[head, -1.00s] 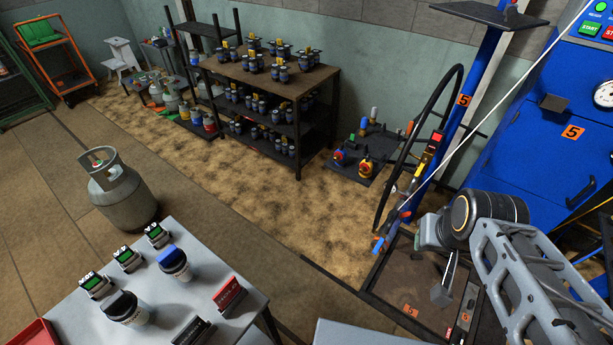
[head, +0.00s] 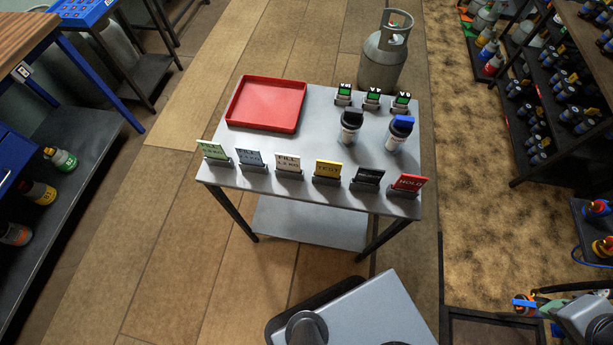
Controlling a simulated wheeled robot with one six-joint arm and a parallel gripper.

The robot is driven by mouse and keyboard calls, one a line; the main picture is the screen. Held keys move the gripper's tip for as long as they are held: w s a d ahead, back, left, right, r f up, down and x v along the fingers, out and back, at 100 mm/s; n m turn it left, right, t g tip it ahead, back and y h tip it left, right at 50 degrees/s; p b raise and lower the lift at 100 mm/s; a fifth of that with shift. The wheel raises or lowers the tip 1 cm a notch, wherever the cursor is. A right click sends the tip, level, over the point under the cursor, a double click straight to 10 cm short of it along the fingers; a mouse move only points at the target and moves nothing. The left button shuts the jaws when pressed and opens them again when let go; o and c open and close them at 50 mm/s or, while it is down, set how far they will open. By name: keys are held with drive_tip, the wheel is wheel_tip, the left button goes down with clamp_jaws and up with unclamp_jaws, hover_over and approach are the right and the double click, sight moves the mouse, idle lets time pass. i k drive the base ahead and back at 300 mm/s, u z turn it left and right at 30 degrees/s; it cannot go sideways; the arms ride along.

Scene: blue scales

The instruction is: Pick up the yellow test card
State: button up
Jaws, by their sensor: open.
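The yellow test card (head: 327,170) stands upright in a dark holder near the front edge of a light grey table (head: 330,235). It is the fourth from the left in a row of cards, between a white card (head: 289,163) and a black card (head: 369,177). Its face with dark lettering is in plain sight and nothing covers it. My gripper's jaws do not show in the head view now.
A green card (head: 212,150), a blue card (head: 250,159) and a red card (head: 409,184) share the row. Behind stand a red tray (head: 267,103), two dark-capped and blue-capped jars and small green-screened devices. A gas cylinder (head: 385,52) stands behind the table. Floor left of the table is clear.

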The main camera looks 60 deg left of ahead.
sight(324, 169)
drive_tip(key=u, duration=0.25)
drive_tip(key=k, duration=0.15)
drive_tip(key=u, duration=4.5)
drive_tip(key=i, duration=1.65)
drive_tip(key=z, duration=3.35)
